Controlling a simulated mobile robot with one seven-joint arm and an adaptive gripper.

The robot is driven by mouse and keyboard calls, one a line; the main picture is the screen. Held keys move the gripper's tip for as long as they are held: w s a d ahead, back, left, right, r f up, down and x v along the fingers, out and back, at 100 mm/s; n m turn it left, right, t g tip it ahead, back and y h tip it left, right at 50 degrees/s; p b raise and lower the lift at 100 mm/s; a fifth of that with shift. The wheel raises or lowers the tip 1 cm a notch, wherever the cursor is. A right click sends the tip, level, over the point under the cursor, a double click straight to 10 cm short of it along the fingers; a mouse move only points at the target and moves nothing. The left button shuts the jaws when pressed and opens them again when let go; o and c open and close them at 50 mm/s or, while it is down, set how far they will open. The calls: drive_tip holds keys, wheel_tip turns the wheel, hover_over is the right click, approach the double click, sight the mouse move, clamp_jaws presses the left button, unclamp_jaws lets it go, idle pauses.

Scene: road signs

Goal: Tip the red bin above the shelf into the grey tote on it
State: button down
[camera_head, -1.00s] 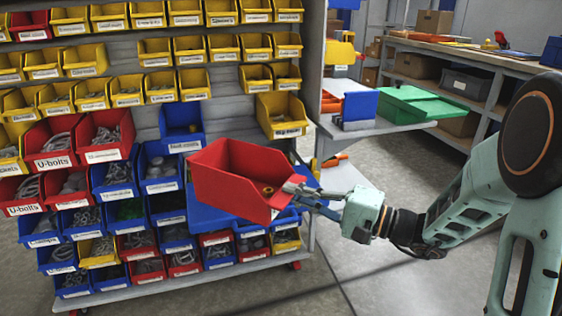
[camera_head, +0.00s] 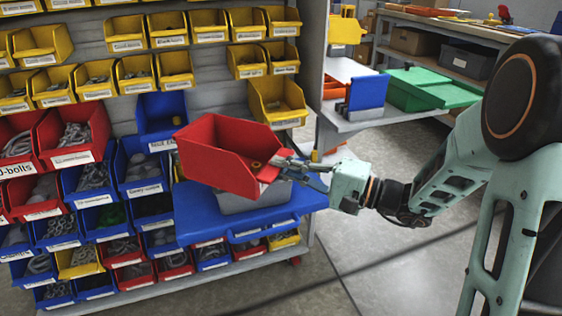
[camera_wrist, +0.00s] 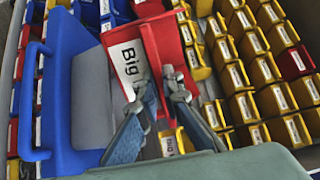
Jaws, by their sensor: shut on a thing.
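The red bin (camera_head: 212,165) is in my gripper (camera_head: 281,170), held by its right end. It is roughly level, with a few small brass-coloured pieces inside. Below it is the grey tote (camera_head: 258,200), on the blue shelf (camera_head: 205,220); the bin hides much of the tote, and its contents cannot be seen. In the wrist view, my gripper's fingers (camera_wrist: 160,88) are shut on the red bin's wall (camera_wrist: 156,45), beside a white label reading "Big". The grey tote (camera_wrist: 88,105) and the blue shelf (camera_wrist: 60,50) lie to the left.
A rack of yellow, red and blue parts bins (camera_head: 88,180) stands close behind and left of the held bin. Open floor (camera_head: 390,270) lies at lower right.

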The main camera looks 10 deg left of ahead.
wheel_tip(320, 180, up, 4)
drive_tip(key=s+m+p, duration=0.3)
drive_tip(key=m+p, duration=0.7)
drive_tip(key=m, duration=0.1)
drive_tip(key=w+d+m+p, duration=0.1)
drive_tip(key=w+m+p, duration=0.7)
drive_tip(key=m+p, duration=0.5)
drive_tip(key=shift+d+f+m, duration=0.15)
drive_tip(key=shift+f+m, duration=0.25)
drive_tip(key=shift+m, duration=0.5)
